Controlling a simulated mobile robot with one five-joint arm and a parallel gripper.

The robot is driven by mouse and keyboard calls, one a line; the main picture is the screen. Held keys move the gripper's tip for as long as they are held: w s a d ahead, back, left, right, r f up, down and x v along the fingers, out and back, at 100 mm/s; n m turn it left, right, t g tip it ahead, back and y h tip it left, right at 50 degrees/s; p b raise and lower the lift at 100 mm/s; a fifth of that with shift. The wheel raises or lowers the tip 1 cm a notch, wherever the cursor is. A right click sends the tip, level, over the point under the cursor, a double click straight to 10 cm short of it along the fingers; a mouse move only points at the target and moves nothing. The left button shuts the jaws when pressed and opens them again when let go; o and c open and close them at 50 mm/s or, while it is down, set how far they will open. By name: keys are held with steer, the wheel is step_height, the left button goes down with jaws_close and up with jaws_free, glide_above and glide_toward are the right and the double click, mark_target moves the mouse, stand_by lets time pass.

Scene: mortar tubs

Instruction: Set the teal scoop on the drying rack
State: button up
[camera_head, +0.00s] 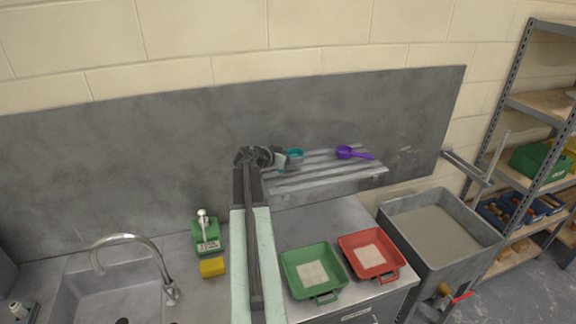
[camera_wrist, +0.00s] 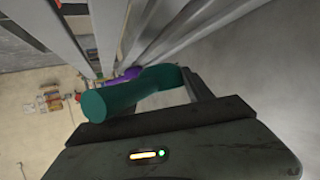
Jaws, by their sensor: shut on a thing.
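The teal scoop (camera_head: 295,155) is at the end of my arm in the head view, at the left part of the drying rack (camera_head: 325,180). My gripper (camera_head: 280,158) is shut on it. In the wrist view the teal handle (camera_wrist: 130,97) crosses in front of my gripper (camera_wrist: 195,84), and the grey rack slats (camera_wrist: 105,30) run close behind it. I cannot tell whether the scoop touches the slats. The scoop's far end is partly hidden by my gripper.
A purple scoop (camera_head: 346,153) lies on the rack to the right. Green (camera_head: 312,290) and red (camera_head: 370,275) tubs stand on the counter below. A grey basin (camera_head: 440,195) is at the right, a sink (camera_head: 75,295) at the left. The rack's right front slats look bare.

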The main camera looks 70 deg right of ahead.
steer(key=shift+w+d, duration=0.35)
steer(key=shift+w, duration=0.2)
steer(key=f+b, duration=0.4)
steer(key=shift+w+d, duration=0.15)
steer(key=shift+w, duration=0.05)
steer(key=o, duration=1.5)
steer(key=shift+c, duration=0.2)
steer(key=shift+r, duration=0.1)
steer(key=shift+r+p, duration=0.3)
steer(key=shift+p, duration=0.15)
steer(key=p+v, duration=0.4)
steer(key=v, duration=0.7)
steer(key=shift+w+a, duration=0.15)
steer(key=shift+a, duration=0.3)
